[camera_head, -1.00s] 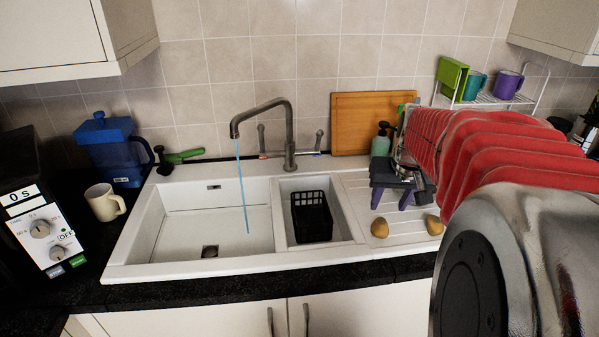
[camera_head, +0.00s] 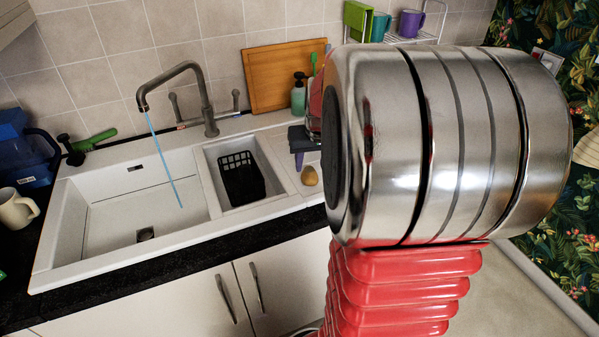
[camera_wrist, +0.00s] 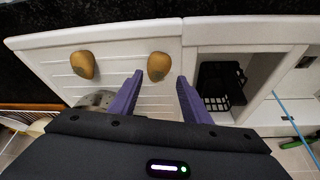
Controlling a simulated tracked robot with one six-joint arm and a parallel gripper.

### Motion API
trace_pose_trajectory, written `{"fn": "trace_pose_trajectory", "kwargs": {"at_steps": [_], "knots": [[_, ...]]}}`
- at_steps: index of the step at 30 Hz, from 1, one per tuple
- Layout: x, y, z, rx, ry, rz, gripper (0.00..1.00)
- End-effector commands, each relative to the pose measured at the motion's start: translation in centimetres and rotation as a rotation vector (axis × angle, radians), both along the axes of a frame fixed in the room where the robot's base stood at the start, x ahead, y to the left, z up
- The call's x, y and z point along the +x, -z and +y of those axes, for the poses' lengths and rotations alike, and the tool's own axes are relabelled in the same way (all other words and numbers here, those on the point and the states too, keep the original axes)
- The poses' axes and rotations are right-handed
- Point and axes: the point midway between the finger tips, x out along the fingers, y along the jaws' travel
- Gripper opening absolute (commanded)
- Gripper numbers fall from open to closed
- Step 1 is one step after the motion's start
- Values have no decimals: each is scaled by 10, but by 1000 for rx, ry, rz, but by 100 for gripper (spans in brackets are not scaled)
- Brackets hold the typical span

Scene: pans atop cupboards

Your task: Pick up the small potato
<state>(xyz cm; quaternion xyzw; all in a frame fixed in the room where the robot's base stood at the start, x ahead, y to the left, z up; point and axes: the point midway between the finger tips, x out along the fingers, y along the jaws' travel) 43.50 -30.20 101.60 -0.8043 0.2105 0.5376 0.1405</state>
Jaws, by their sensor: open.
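Two brown potatoes lie on the white ridged drainboard. In the wrist view, one potato (camera_wrist: 159,66) is close to the sink's small basin and the other potato (camera_wrist: 83,64) is further left. They look close in size; I cannot tell surely which is smaller. My gripper (camera_wrist: 160,77) has two purple fingers, apart and empty. The potato nearer the basin sits just beyond the fingertips, in line with the gap between them. In the head view this potato (camera_head: 309,176) lies just right of and below my gripper (camera_head: 299,163); my arm hides the other.
The sink (camera_head: 75,235) with running water is left of the drainboard; a black basket (camera_head: 241,178) stands in its small basin. A soap bottle (camera_head: 298,95) and a wooden board (camera_head: 280,72) stand behind. A mug rack (camera_head: 430,32) is at the back right.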

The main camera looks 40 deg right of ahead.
Motion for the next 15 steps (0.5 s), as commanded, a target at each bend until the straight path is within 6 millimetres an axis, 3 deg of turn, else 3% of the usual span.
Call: {"fn": "trace_pose_trajectory", "kwargs": {"at_steps": [4, 15], "knots": [[4, 12, -2, 0, 0, 1, 43], [5, 14, -3, 0, 0, 0, 43]]}}
